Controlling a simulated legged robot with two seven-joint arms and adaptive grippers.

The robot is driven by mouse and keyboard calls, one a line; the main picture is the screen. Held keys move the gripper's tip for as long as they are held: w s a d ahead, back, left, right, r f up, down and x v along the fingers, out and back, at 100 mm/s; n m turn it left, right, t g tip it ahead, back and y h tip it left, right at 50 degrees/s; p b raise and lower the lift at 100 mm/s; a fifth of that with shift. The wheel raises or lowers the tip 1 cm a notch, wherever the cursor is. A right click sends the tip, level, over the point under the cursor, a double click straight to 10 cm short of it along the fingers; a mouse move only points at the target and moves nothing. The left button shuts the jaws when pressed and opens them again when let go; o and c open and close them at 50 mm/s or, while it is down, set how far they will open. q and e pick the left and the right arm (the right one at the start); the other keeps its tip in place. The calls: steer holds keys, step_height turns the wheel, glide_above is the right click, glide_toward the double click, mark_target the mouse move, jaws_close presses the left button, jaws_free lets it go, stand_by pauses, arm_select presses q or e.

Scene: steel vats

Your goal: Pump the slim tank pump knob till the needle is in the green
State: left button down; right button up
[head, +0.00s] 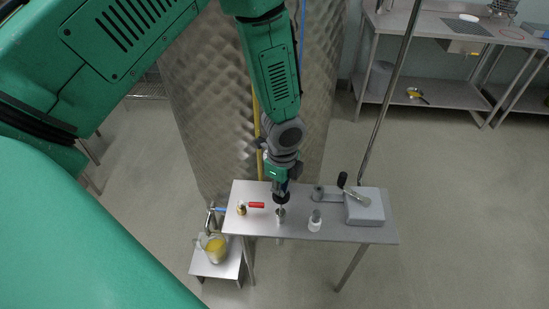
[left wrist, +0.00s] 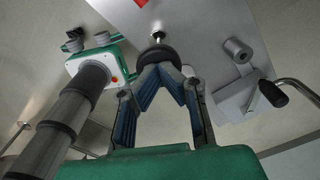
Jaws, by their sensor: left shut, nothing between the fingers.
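My left gripper (head: 281,190) points down over the steel bench top. In the left wrist view, its blue-padded fingers (left wrist: 157,70) are shut together at the tips and empty. A dark round knob (left wrist: 158,56) with a metal stem (left wrist: 158,37) shows just beyond the fingertips. The fingertips are at or against the knob; I cannot tell if they touch. In the head view the gripper hides the knob, and the metal stem (head: 281,212) shows below it. The quilted steel tank (head: 215,110) stands behind. I cannot make out a gauge or its needle. My right gripper is not in view.
A red-handled valve (head: 255,205) lies left of the stem. A white bottle (head: 314,224) and a grey box (head: 366,209) with a black-handled crank are on the right. A jug of yellow liquid (head: 214,248) sits on a low stand (head: 226,268). The floor at right is clear.

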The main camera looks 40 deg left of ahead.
mark_target(280, 209)
arm_select(q)
step_height(280, 209, down, 7)
steer(key=b, duration=0.3)
steer(key=shift+r+b, duration=0.2)
steer(key=shift+b, duration=0.2)
step_height(280, 209, up, 6)
steer(key=p, duration=0.4)
steer(key=shift+f+p, duration=0.15)
steer(key=shift+p, duration=0.15)
steer(key=shift+r, duration=0.7)
steer(key=shift+s+f+b, duration=0.1)
steer(key=shift+f+b, duration=2.15)
steer(key=shift+f, duration=1.25)
step_height(280, 209, up, 5)
steer(key=p, duration=0.4)
steer(key=shift+r, duration=1)
